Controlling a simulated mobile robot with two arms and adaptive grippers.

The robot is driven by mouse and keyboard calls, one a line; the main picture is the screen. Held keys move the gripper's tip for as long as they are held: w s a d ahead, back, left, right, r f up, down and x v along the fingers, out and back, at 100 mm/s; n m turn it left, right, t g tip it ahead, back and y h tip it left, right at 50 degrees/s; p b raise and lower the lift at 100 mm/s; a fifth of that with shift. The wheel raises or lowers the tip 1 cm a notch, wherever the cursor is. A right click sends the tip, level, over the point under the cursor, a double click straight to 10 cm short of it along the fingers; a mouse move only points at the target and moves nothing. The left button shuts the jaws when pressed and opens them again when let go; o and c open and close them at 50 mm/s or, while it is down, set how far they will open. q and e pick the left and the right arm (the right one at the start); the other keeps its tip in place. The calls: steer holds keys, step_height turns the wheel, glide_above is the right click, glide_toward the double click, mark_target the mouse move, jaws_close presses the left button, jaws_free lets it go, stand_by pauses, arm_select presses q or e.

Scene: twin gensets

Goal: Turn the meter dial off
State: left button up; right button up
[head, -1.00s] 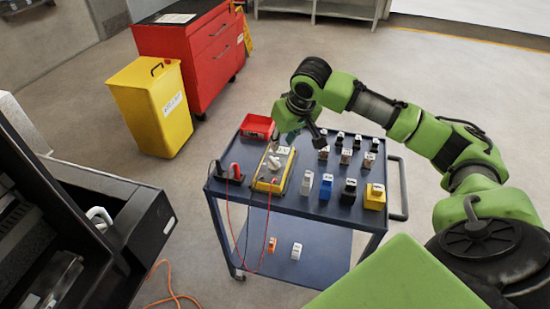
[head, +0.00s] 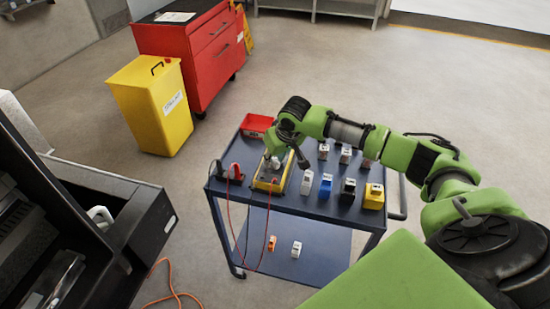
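The yellow meter (head: 268,186) lies on the blue cart's top, toward its left side. Its pale dial (head: 274,164) is partly hidden by my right gripper. My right gripper (head: 280,155) reaches down over the meter's upper part, at or just above the dial. I cannot tell whether it touches the dial or whether its fingers are open or shut. Red and black leads run from the meter's near end to the plugs beside it. My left gripper is not in view.
The blue cart (head: 325,207) carries a red tray (head: 256,122), a black holder with a red plug (head: 235,173), and several small blocks, including a yellow one (head: 374,197). A black open cabinet (head: 130,230) stands at the left. A yellow bin (head: 155,110) and red tool chest (head: 195,50) stand behind.

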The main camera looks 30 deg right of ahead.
jaws_close()
steer(key=shift+d+r+n+y+p, duration=0.15)
steer(key=shift+n+y+p, duration=0.25)
steer(key=shift+n+p, duration=0.65)
steer(key=shift+n+y+p, duration=0.3)
steer(key=shift+n+p, duration=0.15)
steer(key=shift+n, duration=0.2)
steer(key=n+y, duration=0.1)
steer(key=n, duration=0.1)
steer(key=shift+w+n, duration=0.1)
steer(key=shift+n, duration=0.2)
steer(key=shift+n+g+y+b, duration=0.5)
steer(key=shift+n, duration=1)
steer(key=shift+d, duration=0.1)
